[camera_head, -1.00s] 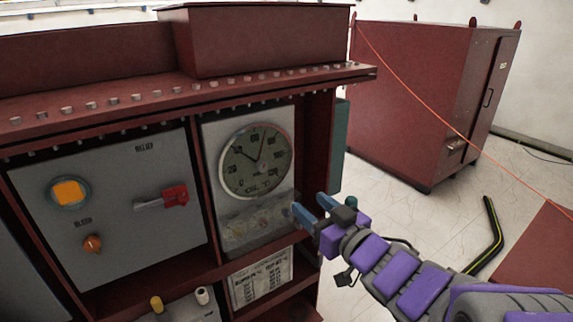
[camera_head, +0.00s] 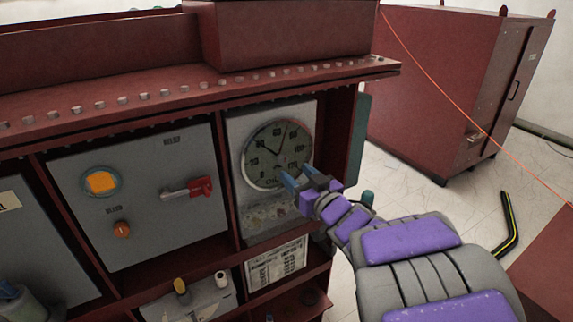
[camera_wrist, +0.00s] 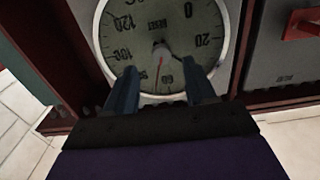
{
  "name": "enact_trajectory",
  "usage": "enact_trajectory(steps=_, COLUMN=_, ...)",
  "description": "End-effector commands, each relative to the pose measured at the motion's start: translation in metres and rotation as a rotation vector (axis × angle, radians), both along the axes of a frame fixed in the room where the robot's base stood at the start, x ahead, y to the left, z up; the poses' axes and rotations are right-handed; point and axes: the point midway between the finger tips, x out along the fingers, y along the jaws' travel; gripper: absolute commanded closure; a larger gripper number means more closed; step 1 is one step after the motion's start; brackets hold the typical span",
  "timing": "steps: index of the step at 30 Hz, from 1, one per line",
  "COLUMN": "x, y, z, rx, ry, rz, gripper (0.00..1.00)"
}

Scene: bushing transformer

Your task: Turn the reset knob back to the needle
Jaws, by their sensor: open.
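The round gauge (camera_head: 262,172) has a pale face, dark numbers and a light rim, on a grey panel. It fills the top of the wrist view (camera_wrist: 150,15), turned over. A small dark knob (camera_wrist: 161,48) sits at its centre. A thin red needle (camera_wrist: 157,75) points down there, and a dark pointer (camera_wrist: 176,57) angles down right. My gripper (camera_head: 299,175) is in front of the gauge's lower right. In the wrist view my gripper (camera_wrist: 161,72) is open and empty, its blue fingers on either side of the red needle. Whether they touch the dial is unclear.
A paper label (camera_head: 277,263) is below the gauge.

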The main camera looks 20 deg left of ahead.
Motion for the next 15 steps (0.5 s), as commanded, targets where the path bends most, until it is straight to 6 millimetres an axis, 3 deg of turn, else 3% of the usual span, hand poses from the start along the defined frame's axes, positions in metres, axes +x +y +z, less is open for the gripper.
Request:
enact_trajectory(steps=6, x=0.022, y=0.027, z=0.000, rx=0.002, ry=-0.001, rz=0.003, gripper=0.45)
enact_trajectory(steps=15, x=0.037, y=0.042, z=0.002, rx=0.004, ry=-0.003, rz=0.002, gripper=0.45)
